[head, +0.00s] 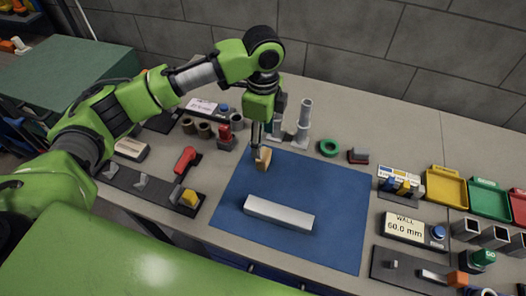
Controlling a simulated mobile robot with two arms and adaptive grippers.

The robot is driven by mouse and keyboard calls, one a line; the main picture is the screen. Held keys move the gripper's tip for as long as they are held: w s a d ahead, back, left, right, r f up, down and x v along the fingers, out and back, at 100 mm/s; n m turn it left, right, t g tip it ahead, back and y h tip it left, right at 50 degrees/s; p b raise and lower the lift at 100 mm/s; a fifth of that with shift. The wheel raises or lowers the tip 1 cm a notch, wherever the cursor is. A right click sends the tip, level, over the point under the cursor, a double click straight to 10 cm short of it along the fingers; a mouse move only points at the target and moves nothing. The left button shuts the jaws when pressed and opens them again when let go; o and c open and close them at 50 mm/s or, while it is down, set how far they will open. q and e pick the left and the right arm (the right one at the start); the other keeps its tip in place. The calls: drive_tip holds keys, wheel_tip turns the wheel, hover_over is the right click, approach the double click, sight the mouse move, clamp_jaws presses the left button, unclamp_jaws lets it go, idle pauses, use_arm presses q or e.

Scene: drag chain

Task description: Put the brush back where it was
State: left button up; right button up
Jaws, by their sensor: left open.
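The brush, as far as I can tell the small tan wooden piece (263,159), is at the far left part of the blue mat (338,188). It looks upright or tilted, directly below my left gripper (262,146). The left gripper points down and is open, its fingertips close to the brush's top. I cannot tell whether they touch it. The fingers partly hide the brush. My right gripper is not in view.
A long pale metal bar (279,213) lies on the mat. A red-handled fixture (186,159) is left; yellow (446,187) and green trays are right. The mat's right side is clear.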

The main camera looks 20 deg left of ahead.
use_arm(q)
wheel_tip(320, 180, up, 4)
drive_tip(key=shift+f, duration=0.1)
idle(0.5)
